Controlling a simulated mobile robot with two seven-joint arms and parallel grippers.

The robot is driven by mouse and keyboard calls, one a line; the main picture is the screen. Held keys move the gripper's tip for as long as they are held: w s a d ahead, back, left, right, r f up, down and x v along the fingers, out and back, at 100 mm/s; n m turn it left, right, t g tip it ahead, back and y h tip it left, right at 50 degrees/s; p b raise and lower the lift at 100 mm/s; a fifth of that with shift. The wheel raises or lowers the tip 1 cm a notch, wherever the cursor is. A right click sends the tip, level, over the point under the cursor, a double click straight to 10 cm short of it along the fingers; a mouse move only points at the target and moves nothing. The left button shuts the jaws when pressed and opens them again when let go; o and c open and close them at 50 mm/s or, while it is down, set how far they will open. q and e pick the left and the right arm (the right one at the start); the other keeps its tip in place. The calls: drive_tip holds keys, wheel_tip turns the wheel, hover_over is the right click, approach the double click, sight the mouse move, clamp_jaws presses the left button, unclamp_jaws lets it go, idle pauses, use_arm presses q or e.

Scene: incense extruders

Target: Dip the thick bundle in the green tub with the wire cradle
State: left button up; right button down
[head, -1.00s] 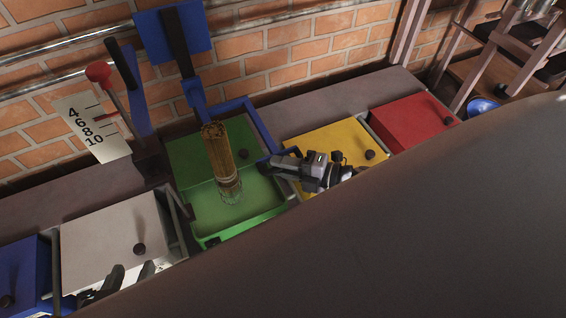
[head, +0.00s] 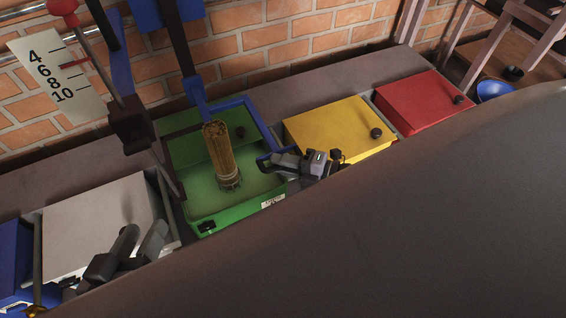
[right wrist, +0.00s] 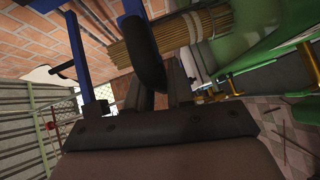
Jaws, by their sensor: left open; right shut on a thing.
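The thick bundle (head: 218,150) of brown sticks stands nearly upright in the wire cradle (head: 231,183) within the green tub (head: 242,213). Its lower end is at the pale green liquid; how deep it sits I cannot tell. A blue frame (head: 262,128) reaches around it. My right gripper (head: 268,160) is shut on a handle at the frame's front end; the right wrist view shows a dark grip (right wrist: 146,58) at its fingers and the bundle (right wrist: 180,32) beyond. My left gripper (head: 143,238) is open and empty, above the white lid.
A white lid (head: 95,225) is left of the tub, yellow (head: 335,130) and red (head: 425,100) lids right. A numbered scale (head: 50,75) and red-knobbed lever (head: 63,8) stand at the back left, before the brick wall. A dark surface fills the lower right.

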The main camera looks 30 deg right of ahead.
drive_tip(key=shift+s+f, duration=0.1)
drive_tip(key=shift+f, duration=0.2)
drive_tip(key=c, duration=1.1)
unclamp_jaws()
drive_tip(key=shift+f, duration=0.1)
drive_tip(key=shift+s+d+r, duration=0.1)
drive_tip(key=shift+d+r, duration=0.1)
drive_tip(key=shift+p+v, duration=1)
drive_tip(key=shift+v, duration=2.3)
